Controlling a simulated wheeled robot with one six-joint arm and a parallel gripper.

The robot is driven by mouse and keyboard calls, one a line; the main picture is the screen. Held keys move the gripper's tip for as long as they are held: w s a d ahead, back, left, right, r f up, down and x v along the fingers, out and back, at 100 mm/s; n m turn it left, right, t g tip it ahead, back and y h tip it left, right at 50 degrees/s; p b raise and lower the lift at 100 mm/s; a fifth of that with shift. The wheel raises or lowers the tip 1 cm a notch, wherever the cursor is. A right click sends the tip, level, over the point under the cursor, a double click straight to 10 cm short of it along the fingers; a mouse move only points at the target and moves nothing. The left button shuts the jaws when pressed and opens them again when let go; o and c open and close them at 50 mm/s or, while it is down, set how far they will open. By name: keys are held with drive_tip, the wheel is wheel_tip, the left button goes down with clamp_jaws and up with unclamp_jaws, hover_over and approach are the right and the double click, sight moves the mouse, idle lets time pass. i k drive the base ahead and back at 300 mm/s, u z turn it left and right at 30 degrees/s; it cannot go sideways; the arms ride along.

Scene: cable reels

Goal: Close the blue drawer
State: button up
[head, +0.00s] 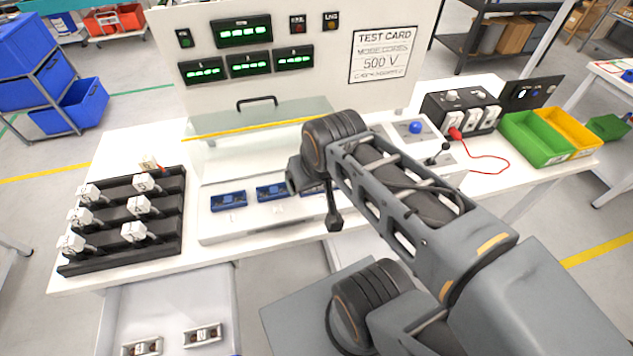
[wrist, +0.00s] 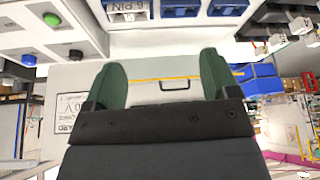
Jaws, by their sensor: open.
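A pale open drawer (head: 165,305) juts out from under the front left of the bench in the head view. In the head view my gripper is mostly hidden behind my arm, above the bench and to the right of the drawer. It is apart from the drawer.
The white bench (head: 120,165) carries a black rack (head: 180,225) with several white plugs, a tester with a clear raised cover (head: 280,118), blue connector blocks (head: 228,201), a black socket box (head: 460,112) and a green bin (head: 535,138). Blue crates (head: 82,103) stand at far left.

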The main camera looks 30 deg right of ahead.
sight(166, 306)
drive_tip(key=u, duration=2.3)
drive_tip(key=k, duration=0.85)
drive_tip(key=u, duration=1.05)
drive_tip(key=i, duration=0.6)
drive_tip(key=u, duration=0.5)
